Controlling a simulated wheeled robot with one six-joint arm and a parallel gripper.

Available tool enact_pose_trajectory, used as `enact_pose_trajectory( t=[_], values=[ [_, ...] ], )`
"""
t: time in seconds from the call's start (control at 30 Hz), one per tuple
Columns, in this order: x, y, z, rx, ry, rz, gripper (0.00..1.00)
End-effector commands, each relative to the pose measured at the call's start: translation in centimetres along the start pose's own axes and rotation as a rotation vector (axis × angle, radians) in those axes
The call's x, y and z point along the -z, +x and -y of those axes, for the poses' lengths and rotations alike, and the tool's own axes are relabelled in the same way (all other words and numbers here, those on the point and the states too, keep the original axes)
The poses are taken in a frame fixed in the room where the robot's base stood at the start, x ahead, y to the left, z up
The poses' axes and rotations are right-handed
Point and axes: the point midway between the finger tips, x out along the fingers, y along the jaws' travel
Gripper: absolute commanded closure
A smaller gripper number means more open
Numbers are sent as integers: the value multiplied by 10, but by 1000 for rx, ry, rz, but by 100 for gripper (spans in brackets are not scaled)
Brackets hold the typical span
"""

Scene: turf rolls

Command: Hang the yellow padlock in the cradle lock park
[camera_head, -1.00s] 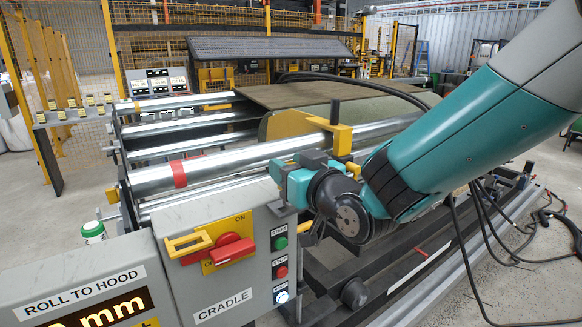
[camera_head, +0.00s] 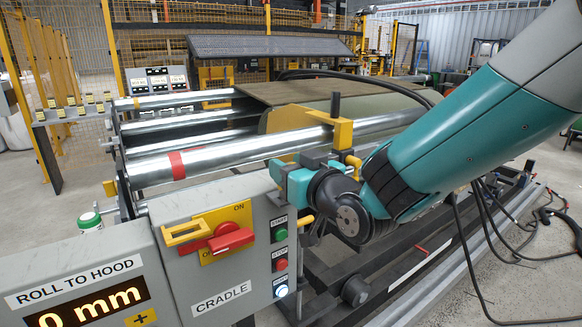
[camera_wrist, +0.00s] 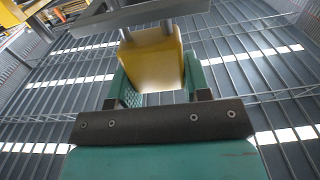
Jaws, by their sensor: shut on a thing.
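The yellow padlock (camera_wrist: 152,62) is held between the teal fingers of my gripper (camera_wrist: 157,78) in the wrist view. Two metal shackle legs rise from its far end and pass behind a grey bar (camera_wrist: 140,14); I cannot tell whether they touch it. In the head view my gripper (camera_head: 292,182) is beside the upper right corner of the grey cradle control box (camera_head: 212,305). A little yellow shows at its left side, and the padlock's shape is not clear there. I cannot make out the lock park for certain in the head view.
The box carries a red switch (camera_head: 231,239) with a yellow hasp (camera_head: 187,232), and several buttons. Shiny rollers (camera_head: 215,157) lie behind it, with a yellow bracket (camera_head: 343,133) close behind my gripper.

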Motion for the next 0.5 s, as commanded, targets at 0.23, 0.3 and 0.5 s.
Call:
enact_pose_trajectory(
  t=[0.23, 0.3, 0.5],
  values=[
    [-7, 0, 0, 0, 0, -1, 95],
    [-9, 0, 0, 0, 0, -1, 95],
    [-14, 0, 0, 0, 0, -1, 95]
  ],
)
